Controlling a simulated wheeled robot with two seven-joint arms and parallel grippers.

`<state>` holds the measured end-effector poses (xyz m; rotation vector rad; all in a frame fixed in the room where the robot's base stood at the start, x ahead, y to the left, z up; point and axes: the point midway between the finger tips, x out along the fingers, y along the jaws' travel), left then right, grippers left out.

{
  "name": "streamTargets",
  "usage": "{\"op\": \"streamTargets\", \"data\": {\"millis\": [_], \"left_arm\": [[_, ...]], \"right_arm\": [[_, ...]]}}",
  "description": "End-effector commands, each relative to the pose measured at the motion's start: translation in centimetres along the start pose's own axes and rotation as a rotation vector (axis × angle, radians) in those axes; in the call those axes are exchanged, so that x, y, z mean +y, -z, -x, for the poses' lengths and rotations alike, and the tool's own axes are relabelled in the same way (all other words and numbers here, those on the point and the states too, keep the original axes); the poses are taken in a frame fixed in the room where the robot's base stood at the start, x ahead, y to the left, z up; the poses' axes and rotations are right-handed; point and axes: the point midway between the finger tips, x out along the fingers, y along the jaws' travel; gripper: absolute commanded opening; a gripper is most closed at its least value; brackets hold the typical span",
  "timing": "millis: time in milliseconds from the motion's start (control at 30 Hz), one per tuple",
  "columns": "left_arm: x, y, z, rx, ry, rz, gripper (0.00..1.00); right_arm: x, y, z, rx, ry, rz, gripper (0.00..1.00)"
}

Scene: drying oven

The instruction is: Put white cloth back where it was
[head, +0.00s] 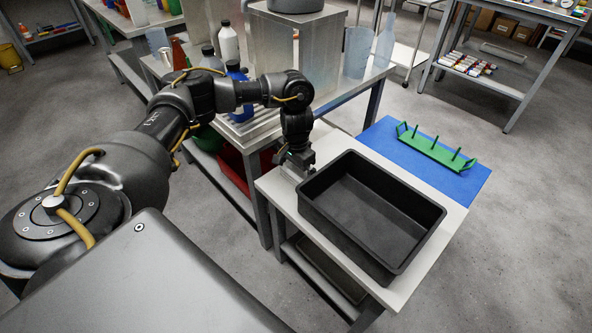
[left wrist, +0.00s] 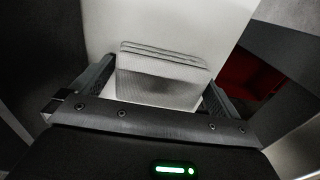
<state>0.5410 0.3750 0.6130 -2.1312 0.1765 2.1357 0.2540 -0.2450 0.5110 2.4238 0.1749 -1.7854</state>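A white cloth (left wrist: 160,78), folded in several layers, sits between the two fingers of my left gripper (left wrist: 160,82) in the left wrist view. Its side edges appear to meet both fingers, which are spread about as wide as the cloth. In the head view my left gripper (head: 299,166) points down over the white side table (head: 275,187), close to the left rim of the black bin. The cloth cannot be made out there. Whether it rests on the table or is lifted slightly is unclear. My right gripper is out of view.
The empty black bin (head: 326,216) fills much of the side table. Behind it, a green rack (head: 436,151) stands on a blue mat (head: 470,181). A metal bench (head: 262,127) with bottles and a steel box is at the back left. A red bin (left wrist: 243,72) shows below.

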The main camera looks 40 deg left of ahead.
Motion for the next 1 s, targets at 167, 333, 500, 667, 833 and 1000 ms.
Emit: {"op": "streamTargets", "data": {"millis": [167,333,500,667,833,1000], "left_arm": [[0.0,0.0,0.1,0.001,0.0,-0.001,1.0],[0.0,0.1,1.7,0.003,0.002,-0.001,1.0],[0.0,0.1,4.7,0.004,0.002,-0.002,1.0],[0.0,0.1,7.8,0.003,0.002,-0.003,1.0],[0.0,0.1,10.4,0.003,0.002,-0.001,1.0],[0.0,0.0,12.0,0.002,0.001,-0.001,1.0]], "right_arm": [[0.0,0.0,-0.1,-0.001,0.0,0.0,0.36],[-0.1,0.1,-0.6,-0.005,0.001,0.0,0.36],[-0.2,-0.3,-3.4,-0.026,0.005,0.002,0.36],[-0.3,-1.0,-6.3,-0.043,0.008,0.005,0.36],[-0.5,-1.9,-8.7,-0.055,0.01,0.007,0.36],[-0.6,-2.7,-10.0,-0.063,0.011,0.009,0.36]]}}
